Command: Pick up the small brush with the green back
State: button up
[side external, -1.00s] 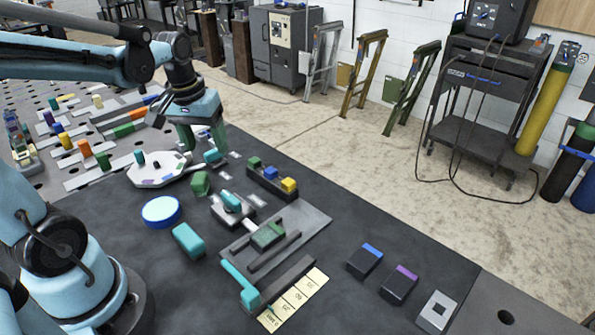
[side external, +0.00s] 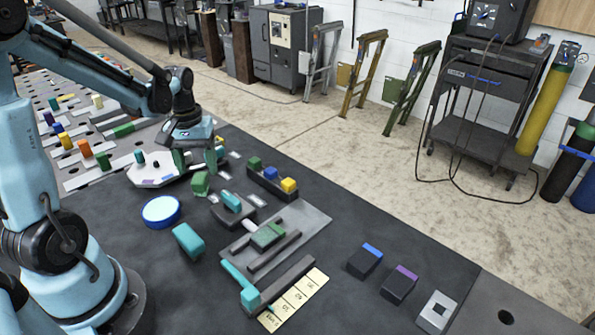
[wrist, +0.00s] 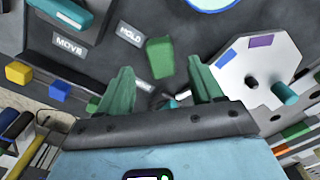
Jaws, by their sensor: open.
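A small green-topped block (side external: 201,183), which looks like the green-backed brush, stands on the dark mat; its bristles cannot be made out. In the wrist view it is the green shape (wrist: 160,57), just beyond and between the fingertips. My gripper (side external: 197,164) is open, with its green fingers pointing down just behind the block in the side view. In the wrist view the fingers (wrist: 160,78) are spread, with nothing clearly held between them.
A white polygonal plate (side external: 142,178) with pegs lies left of the gripper. A blue-rimmed white disc (side external: 161,211) and a teal block (side external: 188,241) are nearer. A rack with coloured blocks (side external: 272,182) and a teal-handled fixture (side external: 231,203) stand right. Blue-topped (side external: 365,260) and purple-topped (side external: 399,284) black blocks lie front right.

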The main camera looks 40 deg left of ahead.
aim_at(199, 177)
jog(key=shift+a+f, duration=0.1)
jog(key=shift+f, duration=2.55)
jog(key=c, duration=1.1)
jog(key=shift+c, duration=0.2)
jog(key=shift+r, duration=0.15)
jog(key=shift+r, duration=0.6)
notch_tip(199, 177, up, 2)
jog(key=shift+r, duration=0.25)
jog(key=d+r, duration=0.2)
jog(key=d, duration=0.2)
jog(key=d+r, duration=0.2)
jog(key=d, duration=0.1)
jog(key=d+r, duration=0.3)
jog(key=d, duration=0.1)
jog(key=shift+s+d, duration=0.1)
jog(key=shift+d, duration=0.25)
